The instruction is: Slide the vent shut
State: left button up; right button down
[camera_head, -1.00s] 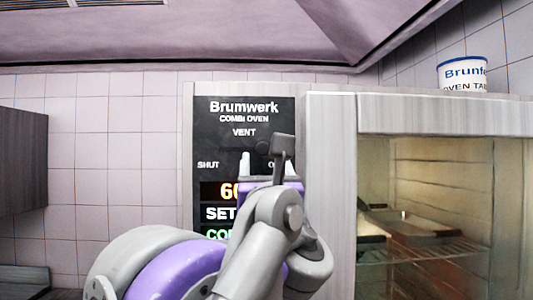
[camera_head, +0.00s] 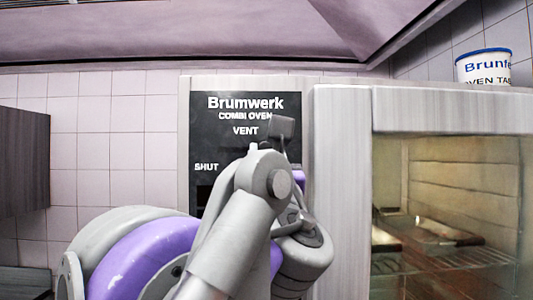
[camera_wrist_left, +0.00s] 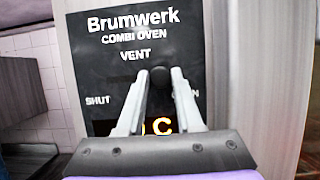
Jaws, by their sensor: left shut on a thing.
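The combi oven's dark control panel (camera_head: 210,130) carries the label VENT, with SHUT at its left. The word at the right is mostly hidden by my fingers in the left wrist view. The vent's dark round knob (camera_wrist_left: 160,76) shows between the fingertips there, somewhere between the two end labels. My left gripper (camera_wrist_left: 160,80) is shut on this knob. In the head view my left gripper (camera_head: 256,149) is mostly behind my own arm, and the knob is hard to make out. My right gripper is in neither view.
The oven's glass door (camera_head: 440,200) stands to the right of the panel, with trays and a rack behind it. A white and blue tub (camera_head: 484,68) sits on top of the oven. A grey cabinet (camera_head: 22,160) hangs at the left.

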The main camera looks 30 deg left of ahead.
pick_arm(q)
grip_shut()
dwell(1.0)
